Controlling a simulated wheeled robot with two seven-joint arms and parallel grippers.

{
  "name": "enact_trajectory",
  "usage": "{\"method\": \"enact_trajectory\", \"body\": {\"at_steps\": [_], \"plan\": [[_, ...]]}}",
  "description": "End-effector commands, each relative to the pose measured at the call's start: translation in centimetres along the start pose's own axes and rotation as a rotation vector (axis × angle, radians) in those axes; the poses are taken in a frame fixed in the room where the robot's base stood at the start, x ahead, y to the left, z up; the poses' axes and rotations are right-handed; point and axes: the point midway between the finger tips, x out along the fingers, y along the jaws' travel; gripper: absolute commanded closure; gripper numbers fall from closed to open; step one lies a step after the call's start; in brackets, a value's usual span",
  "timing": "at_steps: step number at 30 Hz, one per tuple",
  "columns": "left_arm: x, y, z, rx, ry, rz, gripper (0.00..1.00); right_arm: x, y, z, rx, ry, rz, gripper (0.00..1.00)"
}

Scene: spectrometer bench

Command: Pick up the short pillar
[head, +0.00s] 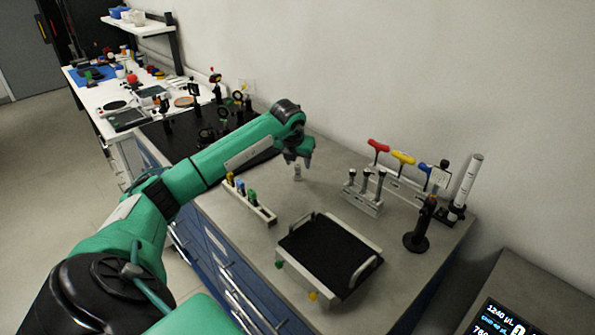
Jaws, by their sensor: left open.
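A small pale upright cylinder, which looks like the short pillar (297,173), stands on the grey bench top (330,190) in the head view. My left gripper (298,160) points down just above it and is open. The fingertips are small and dark here, and I cannot tell whether they reach around the pillar's top or stay above it. My right gripper is not in view.
A black-matted tray (290,262) with handles stands in front. A rack of small coloured-top items (250,197) is to the left, a rack of metal posts (364,192) to the right. Hex drivers (402,157) and a dark post stand (417,240) are further right.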

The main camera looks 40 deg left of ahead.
Motion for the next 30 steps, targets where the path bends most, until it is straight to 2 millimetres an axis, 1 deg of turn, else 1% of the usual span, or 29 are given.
{"method": "enact_trajectory", "body": {"at_steps": [1,3,6,9,17,21,24,30], "plan": [[0.4,0.1,-0.3,0.000,0.006,0.001,0.55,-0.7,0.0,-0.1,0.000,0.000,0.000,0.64],[1.3,0.3,-0.6,-0.001,0.005,0.001,0.55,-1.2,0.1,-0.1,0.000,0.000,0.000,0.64],[2.8,0.3,-0.7,-0.003,0.004,-0.001,0.55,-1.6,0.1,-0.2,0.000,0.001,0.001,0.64],[3.7,0.3,-0.7,-0.001,0.001,0.000,0.55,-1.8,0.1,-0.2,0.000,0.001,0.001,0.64],[4.0,0.3,-0.7,0.000,0.000,0.000,0.55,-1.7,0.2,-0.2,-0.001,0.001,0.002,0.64],[4.0,0.3,-0.7,0.000,0.000,0.000,0.82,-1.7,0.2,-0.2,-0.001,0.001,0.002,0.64],[4.0,0.3,-0.7,0.000,0.000,0.000,1.00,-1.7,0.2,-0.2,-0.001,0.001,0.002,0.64],[3.9,0.3,-0.7,-0.001,-0.001,0.000,1.00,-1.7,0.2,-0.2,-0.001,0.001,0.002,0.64]]}}
